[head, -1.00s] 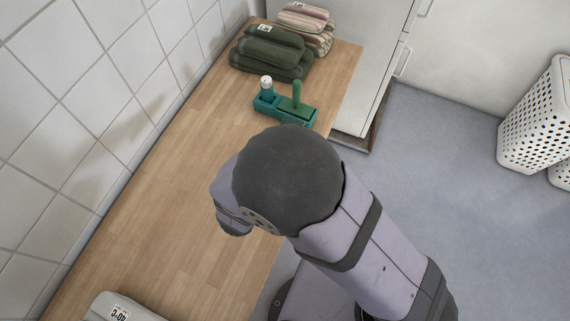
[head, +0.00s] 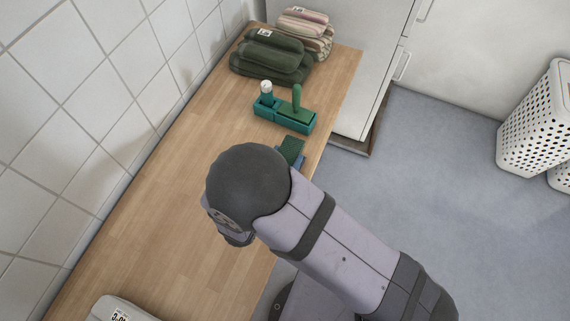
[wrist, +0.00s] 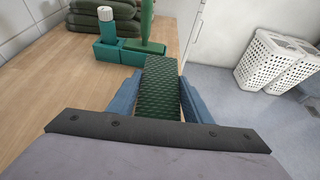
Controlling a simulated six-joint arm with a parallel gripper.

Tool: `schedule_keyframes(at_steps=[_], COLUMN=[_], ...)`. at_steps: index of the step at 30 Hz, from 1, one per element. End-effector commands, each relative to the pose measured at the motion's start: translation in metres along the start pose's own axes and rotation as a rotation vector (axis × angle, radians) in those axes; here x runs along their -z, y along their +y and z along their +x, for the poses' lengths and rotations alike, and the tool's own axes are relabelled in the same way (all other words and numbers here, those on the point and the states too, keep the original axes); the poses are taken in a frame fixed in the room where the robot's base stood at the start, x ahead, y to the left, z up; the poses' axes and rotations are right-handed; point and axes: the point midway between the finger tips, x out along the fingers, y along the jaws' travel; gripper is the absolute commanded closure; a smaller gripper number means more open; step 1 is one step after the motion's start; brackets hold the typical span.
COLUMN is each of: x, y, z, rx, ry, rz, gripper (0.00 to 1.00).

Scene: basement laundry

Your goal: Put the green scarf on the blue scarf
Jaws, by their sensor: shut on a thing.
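The green scarf (wrist: 158,90), knit-textured and folded into a narrow strip, is between the two blue fingers of my gripper (wrist: 160,96) in the wrist view. My gripper is shut on it. In the head view, a bit of the green scarf (head: 291,149) shows past my dark arm joint, over or near the counter's right edge. Whether it touches the counter is unclear. I cannot make out a blue scarf in either view; my arm hides part of the counter.
A teal caddy (head: 283,117) with a white-capped bottle and a green handle stands beyond the scarf on the wooden counter (head: 150,210). Folded dark green towels (head: 270,60) and striped towels (head: 312,35) lie behind. A white device (head: 118,308) sits lower left. The left counter is clear.

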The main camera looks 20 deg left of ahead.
Motion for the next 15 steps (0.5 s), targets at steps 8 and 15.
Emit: schedule_keyframes(at_steps=[8, 15], x=[0.015, 0.035], y=[-0.001, 0.0], z=[0.006, 0.015], rx=[0.001, 0.0], ry=[0.0, -0.001], rz=[-0.002, 0.0], gripper=[0.8, 0.8])
